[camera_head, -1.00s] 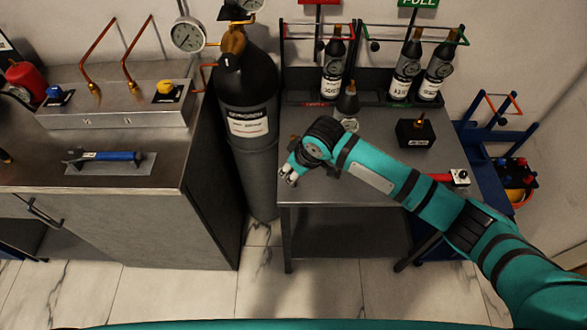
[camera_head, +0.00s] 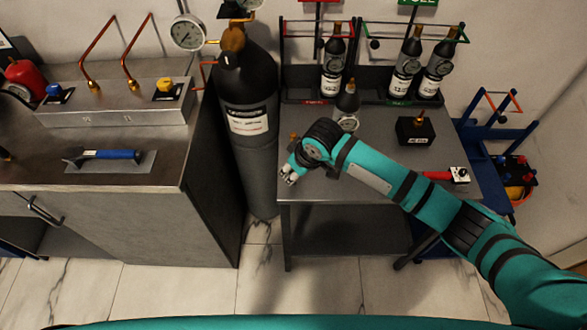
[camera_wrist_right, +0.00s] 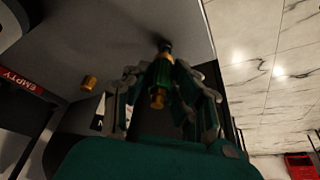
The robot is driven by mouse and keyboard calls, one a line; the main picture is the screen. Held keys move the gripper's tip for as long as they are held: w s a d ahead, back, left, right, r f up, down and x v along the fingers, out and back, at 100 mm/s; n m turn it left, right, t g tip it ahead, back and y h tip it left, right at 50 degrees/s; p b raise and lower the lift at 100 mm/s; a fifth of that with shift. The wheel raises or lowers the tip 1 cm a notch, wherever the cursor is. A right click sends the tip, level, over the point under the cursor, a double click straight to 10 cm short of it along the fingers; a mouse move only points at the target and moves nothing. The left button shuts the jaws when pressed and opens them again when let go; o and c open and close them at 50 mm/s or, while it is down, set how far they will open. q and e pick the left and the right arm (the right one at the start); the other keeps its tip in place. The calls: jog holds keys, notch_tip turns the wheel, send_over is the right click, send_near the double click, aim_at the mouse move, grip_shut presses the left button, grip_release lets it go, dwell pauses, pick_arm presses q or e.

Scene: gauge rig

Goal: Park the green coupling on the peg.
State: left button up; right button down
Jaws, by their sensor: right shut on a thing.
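The green coupling (camera_wrist_right: 163,72), with brass-yellow parts, is between the fingers of my right gripper (camera_wrist_right: 163,100) in the right wrist view. The gripper is shut on it. A dark tip at the coupling's far end is close to the grey table surface; I cannot tell whether this is the peg or whether they touch. In the head view my right gripper (camera_head: 288,175) is over the left front part of the steel table (camera_head: 345,190). A small orange-brown piece (camera_head: 293,137) shows just behind the wrist there. The peg cannot be made out clearly. My left gripper is out of view.
A tall black gas cylinder (camera_head: 255,150) stands close left of the table. Small bottles (camera_head: 333,75) stand in the rack behind. The front right tabletop is partly covered by my arm.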

jog(key=shift+f, duration=0.6)
jog(key=shift+f, duration=0.15)
dwell(0.3)
jog(key=c, duration=0.7)
grip_release()
jog(key=v, duration=1.2)
